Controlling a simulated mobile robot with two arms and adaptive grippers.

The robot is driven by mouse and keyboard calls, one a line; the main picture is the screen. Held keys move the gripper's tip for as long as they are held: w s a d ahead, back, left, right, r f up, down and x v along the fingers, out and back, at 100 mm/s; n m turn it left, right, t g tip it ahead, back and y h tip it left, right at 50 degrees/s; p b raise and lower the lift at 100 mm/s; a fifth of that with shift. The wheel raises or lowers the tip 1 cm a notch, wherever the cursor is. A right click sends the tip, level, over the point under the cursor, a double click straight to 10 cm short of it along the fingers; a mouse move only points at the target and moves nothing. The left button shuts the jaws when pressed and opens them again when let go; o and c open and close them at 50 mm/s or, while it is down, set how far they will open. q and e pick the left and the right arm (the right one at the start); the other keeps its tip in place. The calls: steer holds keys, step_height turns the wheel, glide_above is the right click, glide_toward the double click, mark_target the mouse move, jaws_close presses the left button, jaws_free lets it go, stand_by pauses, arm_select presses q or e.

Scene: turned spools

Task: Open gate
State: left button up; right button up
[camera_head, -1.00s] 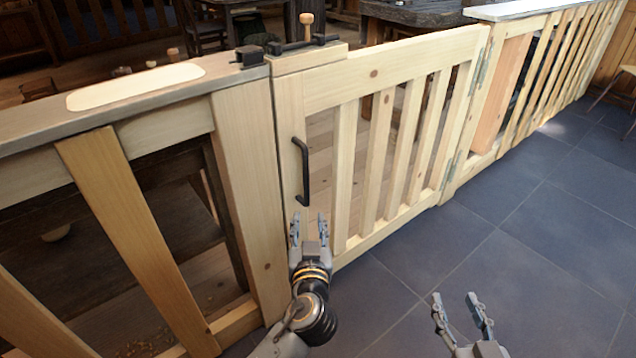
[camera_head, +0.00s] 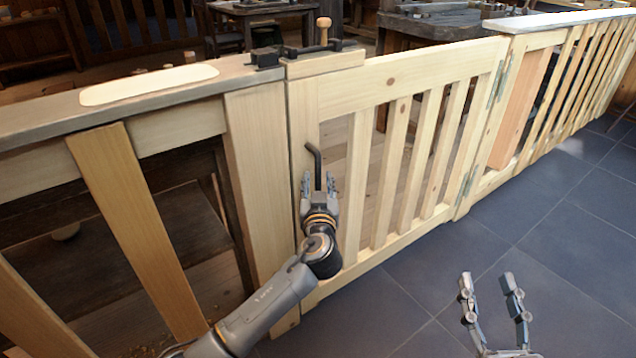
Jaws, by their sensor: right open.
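The light wooden gate (camera_head: 388,82) stands in line with the fence, closed against the post on its left. Its black vertical handle (camera_head: 316,158) is on the gate's left upright; its lower part is hidden by my gripper. My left gripper (camera_head: 318,183) is at the handle's lower half, fingers apart on either side of it in this view; I cannot tell whether they touch it. A black latch bar with a wooden knob (camera_head: 323,30) sits on top of the gate's left end, beside a black catch (camera_head: 265,58) on the post. My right gripper (camera_head: 492,290) is open and empty, low over the floor.
Hinges (camera_head: 497,82) join the gate's right side to the slatted fence (camera_head: 560,85). A fence section with a grey top rail (camera_head: 50,121) stands at left. The dark tiled floor (camera_head: 560,260) on this side is clear. Tables stand behind the gate.

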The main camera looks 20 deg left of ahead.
arm_select(q)
steer(key=shift+w+a, duration=0.1)
steer(key=shift+w, duration=0.2)
jaws_close()
